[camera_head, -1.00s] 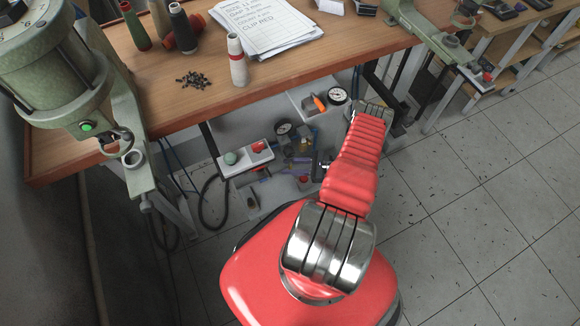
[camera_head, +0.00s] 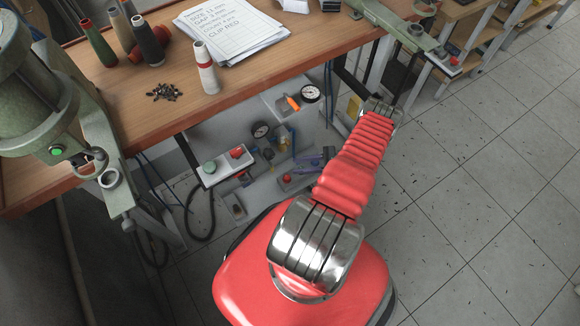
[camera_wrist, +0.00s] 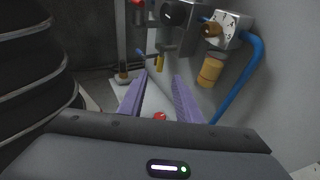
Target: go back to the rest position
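My gripper (camera_wrist: 158,84) is open in the wrist view, with two purple fingers apart and nothing held between them. A red button (camera_wrist: 160,117) shows low between the fingers, on a pale surface. In the head view my red arm reaches toward the bench's underside.
The wooden bench (camera_head: 130,121) holds spools, papers (camera_head: 232,30) and a heap of small dark parts (camera_head: 164,92). Below it are gauges (camera_head: 310,93) and fittings. A green press (camera_head: 35,110) stands at left. A blue hose (camera_wrist: 240,85) runs close right of the fingers.

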